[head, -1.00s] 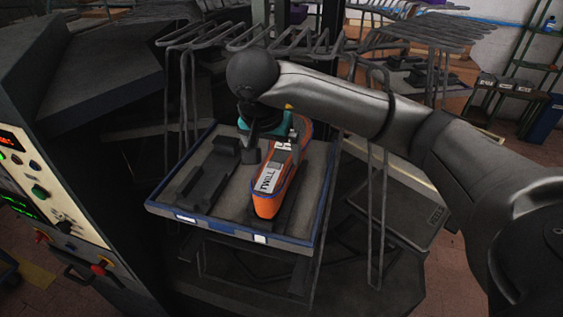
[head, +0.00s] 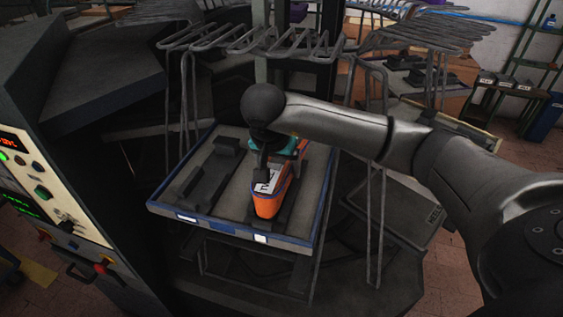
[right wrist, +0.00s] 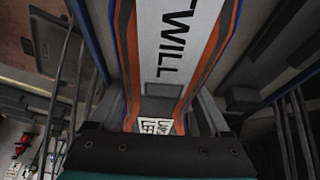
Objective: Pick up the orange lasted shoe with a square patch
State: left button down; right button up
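The orange lasted shoe (head: 267,208) lies on a dark holder in the right half of a blue-rimmed tray (head: 213,223). Its near end shows in the head view; my right gripper hides much of the rest. In the right wrist view the shoe (right wrist: 178,75) has a grey top reading TWILL, orange and blue edges, and a white square patch with black marks (right wrist: 158,125) near the gripper body. My right gripper (head: 265,177) is right over the shoe. Its fingertips are not clear, so I cannot tell its opening or contact. My left gripper is not in view.
An empty dark holder (head: 208,172) lies in the tray's left half. A machine with a control panel (head: 45,185) stands at the left. Grey wire racks (head: 250,40) stand behind and beside the tray. A green shelf (head: 520,60) is at the far right.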

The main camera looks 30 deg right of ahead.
jog(key=c, duration=1.2)
jog(key=shift+w+r, duration=0.15)
jog(key=shift+r, duration=0.1)
